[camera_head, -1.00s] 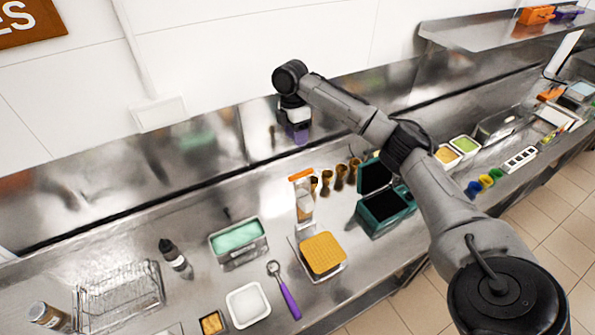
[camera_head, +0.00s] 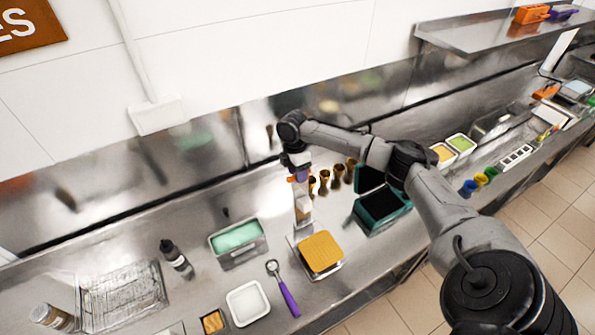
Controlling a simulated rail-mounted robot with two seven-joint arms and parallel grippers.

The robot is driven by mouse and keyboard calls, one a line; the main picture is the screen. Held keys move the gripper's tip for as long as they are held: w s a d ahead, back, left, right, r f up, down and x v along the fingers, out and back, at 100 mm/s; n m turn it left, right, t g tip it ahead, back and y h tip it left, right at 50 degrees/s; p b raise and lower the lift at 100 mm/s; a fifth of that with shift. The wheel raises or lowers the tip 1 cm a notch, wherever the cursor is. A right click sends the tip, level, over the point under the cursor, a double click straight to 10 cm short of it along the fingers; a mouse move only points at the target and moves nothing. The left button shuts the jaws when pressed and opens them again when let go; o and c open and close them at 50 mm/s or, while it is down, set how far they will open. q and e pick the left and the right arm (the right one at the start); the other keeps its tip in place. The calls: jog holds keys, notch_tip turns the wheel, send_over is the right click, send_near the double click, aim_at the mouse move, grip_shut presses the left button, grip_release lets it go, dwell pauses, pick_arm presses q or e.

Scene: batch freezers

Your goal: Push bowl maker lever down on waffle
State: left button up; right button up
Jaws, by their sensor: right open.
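The bowl maker (camera_head: 304,212) stands on the steel counter, with an upright back part and a low base. A flat golden-yellow waffle (camera_head: 321,252) lies on its base. The orange-tipped lever at its top (camera_head: 291,179) is mostly hidden by my right gripper. My right gripper (camera_head: 299,176) comes in from the right, points down and is open at the top of the bowl maker. I cannot tell whether it touches the lever. My left gripper is not in view.
A teal open waffle iron (camera_head: 382,212) stands to the right, with several brown cones (camera_head: 337,176) behind. A purple-handled scoop (camera_head: 284,290), a white tub (camera_head: 247,303) and a mint-green tub (camera_head: 238,240) are to the left. A dark bottle (camera_head: 174,257) and wire rack (camera_head: 122,296) stand farther left.

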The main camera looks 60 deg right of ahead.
jog(key=shift+c, duration=0.3)
grip_shut()
dwell(0.4)
